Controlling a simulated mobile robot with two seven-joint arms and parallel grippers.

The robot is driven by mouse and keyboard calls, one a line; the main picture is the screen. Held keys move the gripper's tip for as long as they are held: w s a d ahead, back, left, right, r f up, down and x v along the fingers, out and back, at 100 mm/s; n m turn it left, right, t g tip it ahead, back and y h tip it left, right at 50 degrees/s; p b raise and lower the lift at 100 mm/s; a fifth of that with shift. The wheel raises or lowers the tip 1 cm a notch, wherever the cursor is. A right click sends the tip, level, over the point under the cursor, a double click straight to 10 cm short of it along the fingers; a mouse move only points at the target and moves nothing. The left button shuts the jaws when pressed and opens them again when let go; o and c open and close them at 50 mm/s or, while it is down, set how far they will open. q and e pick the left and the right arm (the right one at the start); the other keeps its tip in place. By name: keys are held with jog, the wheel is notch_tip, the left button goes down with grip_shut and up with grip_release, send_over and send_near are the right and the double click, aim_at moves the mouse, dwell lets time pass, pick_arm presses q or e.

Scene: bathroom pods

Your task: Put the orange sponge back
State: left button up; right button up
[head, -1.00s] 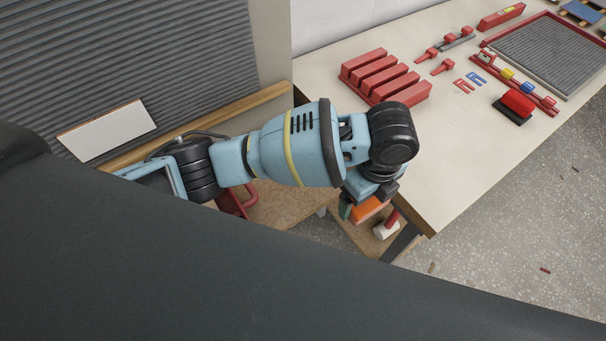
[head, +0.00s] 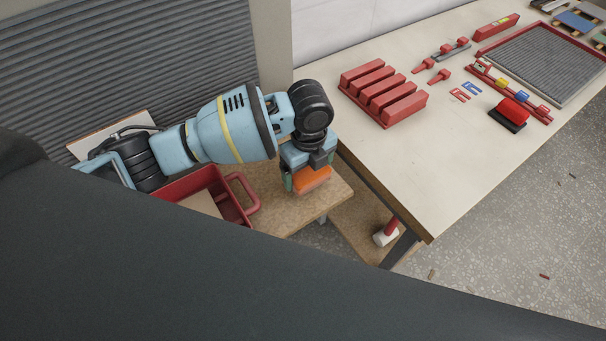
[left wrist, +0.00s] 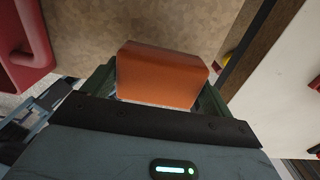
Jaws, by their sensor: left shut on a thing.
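The orange sponge (head: 312,180) is between the fingers of my left gripper (head: 308,182) in the head view. In the left wrist view, the sponge (left wrist: 162,75) fills the space between the two green fingers, which are shut on it. The sponge is over or near the front right part of a brown wooden surface (head: 275,205); the gap below it cannot be judged. My right gripper is not in view.
A red tray with a handle (head: 243,196) stands on the wooden surface to the left. A pale worktable (head: 450,150) is on the right, holding red blocks (head: 382,92) and a red-and-black brush-like item (head: 508,114). A red-and-white object (head: 386,234) sits on a lower shelf.

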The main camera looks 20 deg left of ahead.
aim_at(303, 176)
pick_arm(q)
jog(key=shift+w+a, duration=0.1)
jog(key=shift+a, duration=0.25)
jog(key=f, duration=0.3)
jog(key=shift+w+a+f, duration=0.1)
jog(key=shift+a+f, duration=0.15)
jog(key=shift+f, duration=0.05)
jog(key=o, duration=0.7)
jog(key=shift+f, duration=0.1)
notch_tip(303, 176, up, 12)
jog(key=shift+r+p, duration=0.15)
jog(key=shift+p, duration=0.35)
